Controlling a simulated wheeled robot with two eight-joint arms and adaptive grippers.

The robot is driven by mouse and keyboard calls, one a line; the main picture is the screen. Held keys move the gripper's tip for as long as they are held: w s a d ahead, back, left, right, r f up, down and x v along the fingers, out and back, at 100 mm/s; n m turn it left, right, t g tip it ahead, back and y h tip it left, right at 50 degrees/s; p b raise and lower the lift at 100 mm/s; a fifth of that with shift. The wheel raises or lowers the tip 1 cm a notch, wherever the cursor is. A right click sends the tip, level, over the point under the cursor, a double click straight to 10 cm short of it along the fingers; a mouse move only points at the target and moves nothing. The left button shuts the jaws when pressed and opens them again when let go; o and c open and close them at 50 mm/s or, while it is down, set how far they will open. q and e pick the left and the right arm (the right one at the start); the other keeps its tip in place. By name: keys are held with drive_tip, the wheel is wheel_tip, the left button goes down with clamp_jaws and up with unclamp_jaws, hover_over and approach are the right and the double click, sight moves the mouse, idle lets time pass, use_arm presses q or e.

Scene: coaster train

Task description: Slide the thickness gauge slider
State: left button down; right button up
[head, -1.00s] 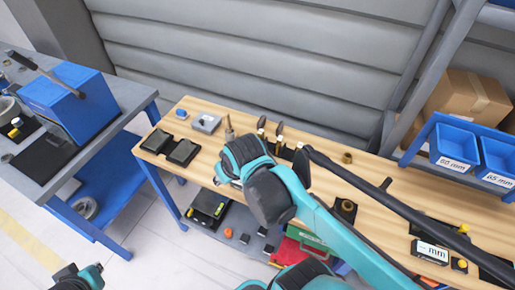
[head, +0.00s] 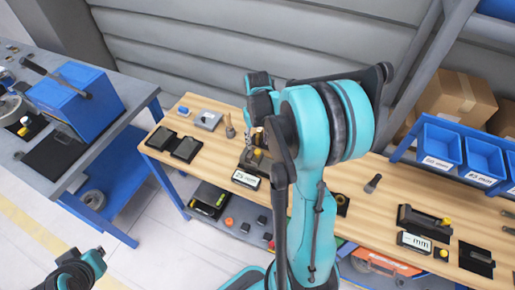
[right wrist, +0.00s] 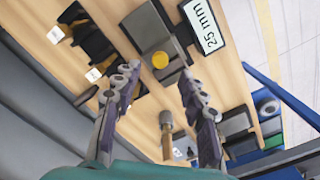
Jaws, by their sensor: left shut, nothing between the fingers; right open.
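A dark gauge block with a yellow knob (right wrist: 160,60) and a white "25 mm" display (right wrist: 208,28) is in the right wrist view. In the head view the display (head: 246,179) is at the table's front edge, with the gauge partly behind my right arm. My right gripper (right wrist: 157,74) is open and empty, its fingertips pointing toward the gauge with the knob between them in the picture. Contact cannot be told. In the head view its fingers are mostly hidden by my wrist. My left gripper (head: 78,274) is shut and empty at the lower left, away from the table.
A second dark device with a "mm" display (head: 414,242) is on the right of the wooden table (head: 350,178). Black trays (head: 186,149) and a grey block (head: 208,120) lie at the left. Blue bins (head: 439,147) stand at the right. A cylindrical tool (right wrist: 166,130) stands near the gauge.

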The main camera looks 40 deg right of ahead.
sight(258, 151)
wheel_tip(258, 151, down, 6)
drive_tip(key=shift+r+b, duration=0.2)
drive_tip(key=shift+b, duration=0.3)
clamp_jaws()
